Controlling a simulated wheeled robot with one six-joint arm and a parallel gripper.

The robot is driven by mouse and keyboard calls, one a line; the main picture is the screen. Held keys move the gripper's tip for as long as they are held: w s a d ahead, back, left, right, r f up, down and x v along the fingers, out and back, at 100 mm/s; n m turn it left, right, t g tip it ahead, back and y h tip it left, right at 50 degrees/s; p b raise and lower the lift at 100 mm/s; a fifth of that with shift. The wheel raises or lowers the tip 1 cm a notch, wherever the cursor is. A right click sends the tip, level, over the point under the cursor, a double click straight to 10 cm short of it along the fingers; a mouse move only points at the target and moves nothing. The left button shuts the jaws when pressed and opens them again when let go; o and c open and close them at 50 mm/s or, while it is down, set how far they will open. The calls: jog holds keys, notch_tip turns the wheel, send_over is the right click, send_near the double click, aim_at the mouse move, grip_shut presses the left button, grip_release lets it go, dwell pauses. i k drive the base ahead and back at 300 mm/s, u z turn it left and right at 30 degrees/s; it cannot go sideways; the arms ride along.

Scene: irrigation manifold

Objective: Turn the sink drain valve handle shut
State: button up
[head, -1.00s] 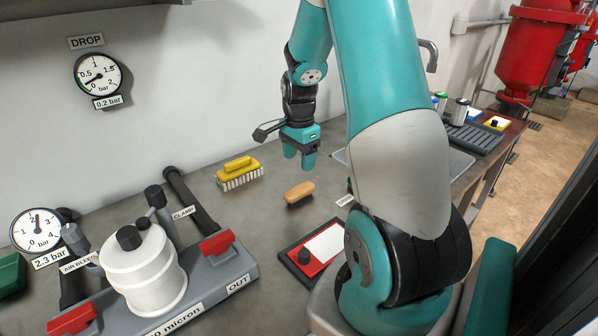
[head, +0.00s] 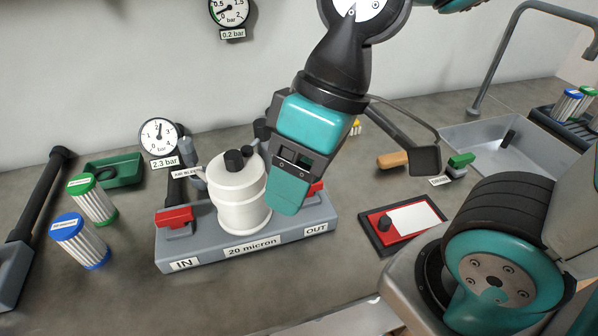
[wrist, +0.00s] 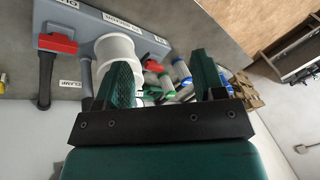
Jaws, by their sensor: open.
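The sink (head: 485,128) is a grey basin at the right of the head view. A small green handle (head: 460,160) sits at its near left edge, beside a white label (head: 440,181) too small to read surely; I take it for the drain valve handle. Its exact angle is hard to tell. My gripper (head: 287,200) is open and empty, well left of the handle, in front of the white filter housing in the picture. In the wrist view, the spread jaws (wrist: 163,82) have nothing held between them. The green handle by the sink is not discernible there.
The white filter housing (head: 240,195) stands on a grey manifold (head: 205,250) with red valve handles. Cartridges (head: 93,200) and a green tray (head: 115,172) stand left.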

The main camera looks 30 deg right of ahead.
aim_at(458, 162)
jog(key=z, duration=0.9)
jog(key=k, duration=0.4)
jog(key=z, duration=0.6)
jog(key=i, duration=0.45)
jog(key=k, duration=0.45)
jog(key=u, duration=0.45)
jog(key=i, duration=0.55)
jog(key=z, duration=0.9)
